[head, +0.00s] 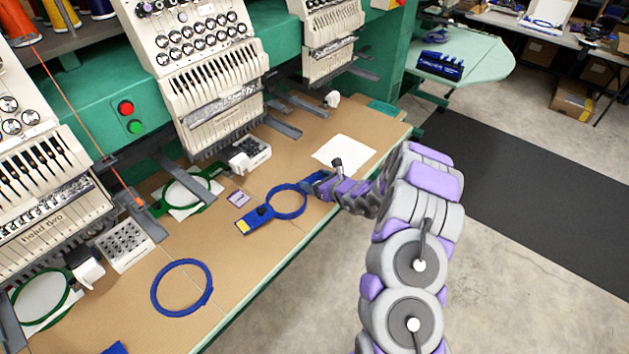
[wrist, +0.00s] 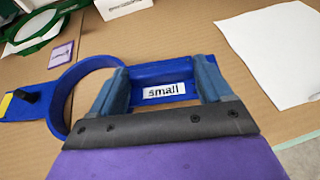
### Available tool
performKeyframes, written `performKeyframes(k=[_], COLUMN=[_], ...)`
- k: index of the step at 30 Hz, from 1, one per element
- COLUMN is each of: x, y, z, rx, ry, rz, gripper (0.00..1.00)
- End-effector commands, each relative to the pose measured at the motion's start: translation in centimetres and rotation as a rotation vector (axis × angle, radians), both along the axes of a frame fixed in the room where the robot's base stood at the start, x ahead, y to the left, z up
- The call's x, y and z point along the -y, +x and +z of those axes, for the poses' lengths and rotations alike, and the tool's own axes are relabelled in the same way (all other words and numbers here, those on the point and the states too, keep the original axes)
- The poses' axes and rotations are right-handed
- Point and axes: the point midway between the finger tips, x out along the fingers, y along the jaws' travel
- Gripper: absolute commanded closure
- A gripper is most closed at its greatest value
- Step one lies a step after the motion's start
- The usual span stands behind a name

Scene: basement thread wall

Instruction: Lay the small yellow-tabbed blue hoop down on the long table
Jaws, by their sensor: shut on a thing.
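The small blue hoop (head: 287,202) has a yellow-ended tab (head: 245,223) on its left side. My gripper (head: 318,184) is shut on the hoop's right-hand end. In the wrist view, the fingers of my gripper (wrist: 162,72) sit on both sides of a blue block with a white "small" label (wrist: 164,91). The hoop ring (wrist: 62,98) shows left of the fingers, with its yellow tab end at the left edge. The hoop is level over the long table (head: 236,268), very close to its top; I cannot tell whether it touches.
Another blue hoop (head: 155,292) lies on the table at the lower left. White paper (head: 347,152) lies beyond my gripper, and a small purple card (head: 238,198) lies left of the hoop. Embroidery machines (head: 205,75) line the table's back. Bare tabletop lies between the two hoops.

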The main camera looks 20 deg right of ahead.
Motion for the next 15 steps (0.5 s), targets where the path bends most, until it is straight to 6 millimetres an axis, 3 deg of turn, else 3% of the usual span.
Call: performKeyframes(k=[5,6,12,15], x=[-0.04,-0.12,-0.41,-0.39], y=[0.02,0.01,0.01,0.01], z=[-0.23,-0.26,-0.22,-0.23], rx=[0.000,0.000,-0.001,-0.001], ry=[0.000,-0.002,-0.005,-0.005], rz=[-0.001,-0.001,0.000,0.001], gripper=[0.58,0.20,0.01,0.00])
